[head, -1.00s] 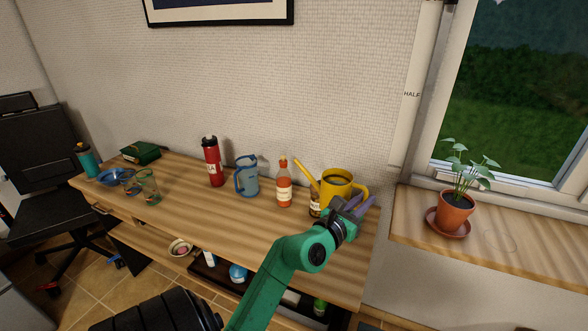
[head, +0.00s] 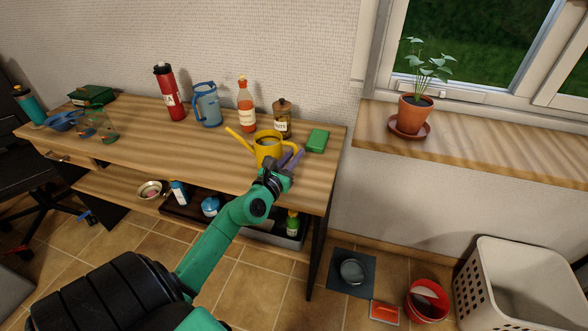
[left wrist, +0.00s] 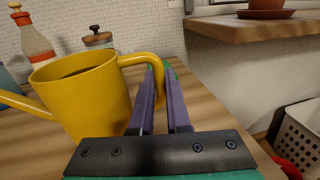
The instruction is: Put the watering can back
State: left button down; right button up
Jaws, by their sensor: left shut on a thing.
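The yellow watering can (head: 268,146) is over the right end of the wooden table, with its spout pointing left. My left gripper (head: 294,157) is shut on its handle, on the can's right side. In the left wrist view the can (left wrist: 88,98) stands upright, and its handle runs in between the purple fingers (left wrist: 162,88). I cannot tell whether its base touches the table. My right gripper is not in view.
A potted plant (head: 416,112) stands on the window sill (head: 480,146). A white basket (head: 520,290) and red bucket (head: 427,300) are on the floor.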

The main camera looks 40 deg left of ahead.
pick_arm(q)
jog(key=shift+f, duration=0.9)
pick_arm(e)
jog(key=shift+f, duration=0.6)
pick_arm(q)
jog(key=shift+f, duration=0.1)
jog(key=c, duration=0.9)
grip_release()
jog(key=shift+f, duration=0.1)
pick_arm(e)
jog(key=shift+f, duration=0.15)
